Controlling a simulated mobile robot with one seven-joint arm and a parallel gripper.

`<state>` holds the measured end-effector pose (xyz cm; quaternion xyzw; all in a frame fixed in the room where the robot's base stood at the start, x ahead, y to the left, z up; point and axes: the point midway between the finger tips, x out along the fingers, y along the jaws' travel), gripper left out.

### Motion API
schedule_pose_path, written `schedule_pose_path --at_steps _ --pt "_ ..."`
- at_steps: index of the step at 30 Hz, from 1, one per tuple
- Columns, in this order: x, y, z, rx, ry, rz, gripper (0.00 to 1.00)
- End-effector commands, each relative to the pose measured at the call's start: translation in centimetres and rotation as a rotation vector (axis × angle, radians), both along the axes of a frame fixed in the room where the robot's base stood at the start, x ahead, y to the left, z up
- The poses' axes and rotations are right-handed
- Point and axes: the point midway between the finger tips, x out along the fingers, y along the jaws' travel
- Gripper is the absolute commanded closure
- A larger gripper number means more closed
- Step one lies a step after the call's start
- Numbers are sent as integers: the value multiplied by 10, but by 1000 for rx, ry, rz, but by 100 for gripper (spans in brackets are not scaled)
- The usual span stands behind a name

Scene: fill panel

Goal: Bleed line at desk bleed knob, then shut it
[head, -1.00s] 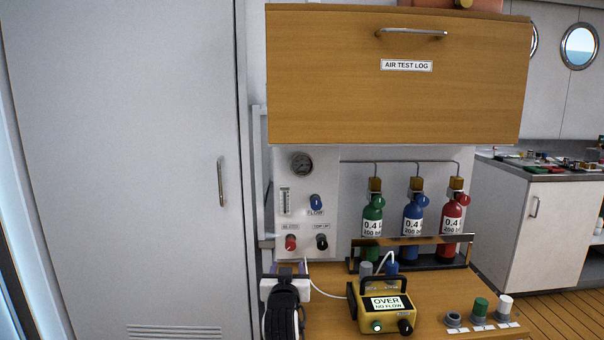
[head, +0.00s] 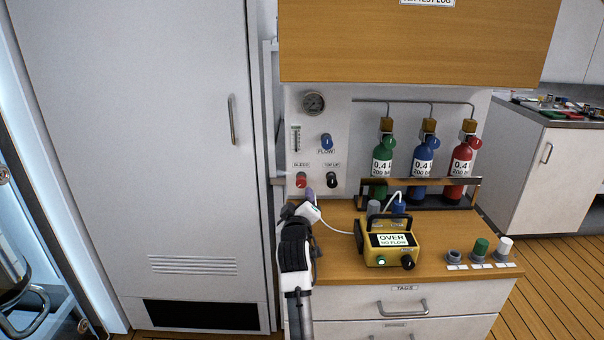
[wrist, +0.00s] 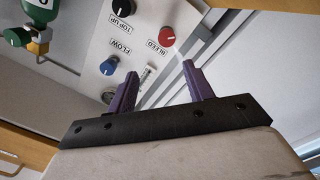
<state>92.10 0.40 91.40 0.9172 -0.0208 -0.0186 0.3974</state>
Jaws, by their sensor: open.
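The red bleed knob (head: 301,180) sits low on the left of the white fill panel, under a small label. In the wrist view the red knob (wrist: 167,37) is beyond and above the fingertips, with BLEED printed beside it. My gripper (wrist: 160,80) has two purple fingers spread apart with nothing between them. In the head view my gripper (head: 310,195) is just below the red knob, and a gap to the knob cannot be judged there. The fingers are partly hidden by my white and black wrist.
The black top-up knob (head: 331,180) is right beside the red one. The blue flow knob (head: 326,141) and a gauge (head: 313,102) are above. A yellow analyser (head: 388,242) reading OVER, NO FLOW stands on the wooden desk. Green, blue and red cylinders (head: 462,160) stand at right.

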Motion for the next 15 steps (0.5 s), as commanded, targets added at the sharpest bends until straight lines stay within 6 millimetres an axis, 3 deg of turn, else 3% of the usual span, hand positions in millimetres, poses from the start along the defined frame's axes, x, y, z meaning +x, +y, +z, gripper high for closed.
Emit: schedule_pose_path --at_steps 6,15 --pt "0 -5 6 -615 18 8 48" --pt "-2 -8 1 -1452 46 27 48"
